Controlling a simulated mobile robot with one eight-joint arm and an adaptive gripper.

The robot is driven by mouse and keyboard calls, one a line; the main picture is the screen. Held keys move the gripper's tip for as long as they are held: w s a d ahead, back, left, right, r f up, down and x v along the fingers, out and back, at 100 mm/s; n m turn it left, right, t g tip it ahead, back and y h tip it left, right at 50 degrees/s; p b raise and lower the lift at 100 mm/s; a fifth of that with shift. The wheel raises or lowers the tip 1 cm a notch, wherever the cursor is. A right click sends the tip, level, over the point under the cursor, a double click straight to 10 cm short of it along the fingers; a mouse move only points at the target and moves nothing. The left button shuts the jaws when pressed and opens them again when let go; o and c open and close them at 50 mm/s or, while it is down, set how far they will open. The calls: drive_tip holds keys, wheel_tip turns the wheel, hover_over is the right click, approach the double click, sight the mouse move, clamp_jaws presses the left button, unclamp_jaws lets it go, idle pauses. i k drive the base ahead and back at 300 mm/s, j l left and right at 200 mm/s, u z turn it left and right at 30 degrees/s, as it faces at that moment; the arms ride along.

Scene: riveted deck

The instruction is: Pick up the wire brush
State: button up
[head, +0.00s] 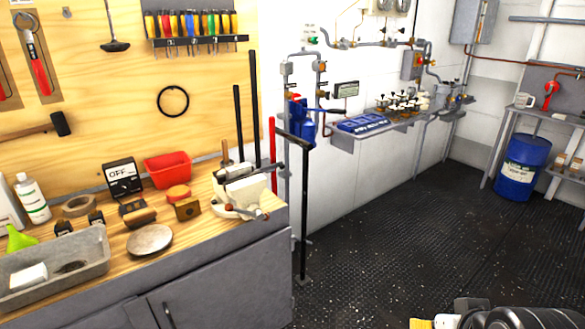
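I cannot clearly pick out a wire brush. A small brown wooden piece with a darker side (140,217) lies on the wooden workbench (190,232) and may be the brush, but it is too small to be sure. It lies between the round grey-beige disc and the black OFF switch box. A dark item (72,267) in the grey tray is also too small to identify. Part of my arm shows at the bottom right edge, over the floor and well away from the bench. No gripper fingers can be made out.
The grey tray (88,277) fills the bench's left front. A red bin (167,170), OFF box (123,178), disc (150,239) and vise (243,190) crowd the bench. A black post (304,200) stands beside the bench. The dark floor (400,240) is open; a blue drum (522,168) stands far right.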

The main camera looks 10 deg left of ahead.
sight(137, 218)
drive_tip(key=u, duration=1.6)
